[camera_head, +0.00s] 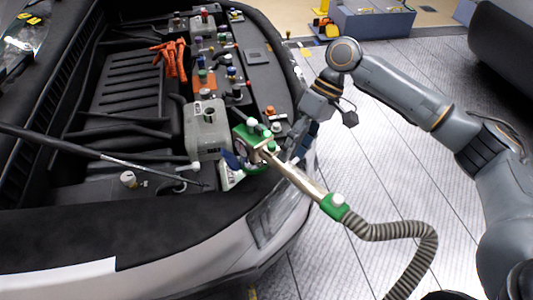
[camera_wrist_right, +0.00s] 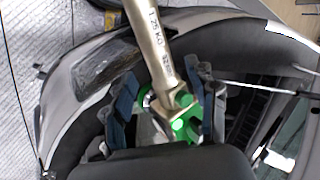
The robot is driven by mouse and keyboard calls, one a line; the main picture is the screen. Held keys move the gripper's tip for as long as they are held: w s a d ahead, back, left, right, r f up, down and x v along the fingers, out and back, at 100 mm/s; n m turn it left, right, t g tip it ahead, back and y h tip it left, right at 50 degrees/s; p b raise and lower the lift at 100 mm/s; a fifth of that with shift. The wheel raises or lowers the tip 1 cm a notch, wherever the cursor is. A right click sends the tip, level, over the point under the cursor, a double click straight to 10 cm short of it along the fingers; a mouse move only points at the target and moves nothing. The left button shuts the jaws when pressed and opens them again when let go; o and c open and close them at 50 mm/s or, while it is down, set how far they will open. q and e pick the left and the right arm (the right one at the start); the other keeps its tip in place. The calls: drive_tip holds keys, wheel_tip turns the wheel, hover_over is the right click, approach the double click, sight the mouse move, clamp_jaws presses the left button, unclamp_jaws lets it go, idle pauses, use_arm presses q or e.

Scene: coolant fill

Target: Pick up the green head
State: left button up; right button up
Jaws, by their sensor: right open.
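The green head (camera_head: 250,133) is a bright green nozzle fitting on the end of a pale metal tube (camera_head: 297,180). It sits over the front of the engine bay, beside the grey tank (camera_head: 207,128). My right gripper (camera_head: 268,150) is at the head, its dark blue fingers open on either side. In the right wrist view the green head (camera_wrist_right: 184,122) lies between the open fingers (camera_wrist_right: 167,108), nearer the right one. The tube crosses above the gap there. I cannot tell whether a finger touches it. My left gripper is not in view.
A grey ribbed hose (camera_head: 410,232) runs from the tube's green collar (camera_head: 335,206) down to the lower right. The car's front edge (camera_head: 190,248) and a thin rod (camera_head: 110,157) are close by. Orange cables (camera_head: 172,57) lie farther back. The floor at right is clear.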

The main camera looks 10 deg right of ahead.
sight(284, 166)
drive_tip(key=p+x, duration=0.1)
drive_tip(key=x, duration=0.3)
drive_tip(key=shift+a+f+p, duration=0.15)
drive_tip(key=shift+p, duration=0.2)
drive_tip(key=shift+s+a+f, duration=0.15)
drive_tip(key=shift+a+f, duration=0.05)
drive_tip(key=shift+f, duration=0.2)
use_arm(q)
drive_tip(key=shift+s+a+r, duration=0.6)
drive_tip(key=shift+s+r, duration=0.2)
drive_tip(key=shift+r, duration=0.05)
use_arm(e)
drive_tip(key=c, duration=0.7)
clamp_jaws()
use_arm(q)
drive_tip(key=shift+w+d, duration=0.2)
use_arm(e)
drive_tip(key=shift+r, duration=0.15)
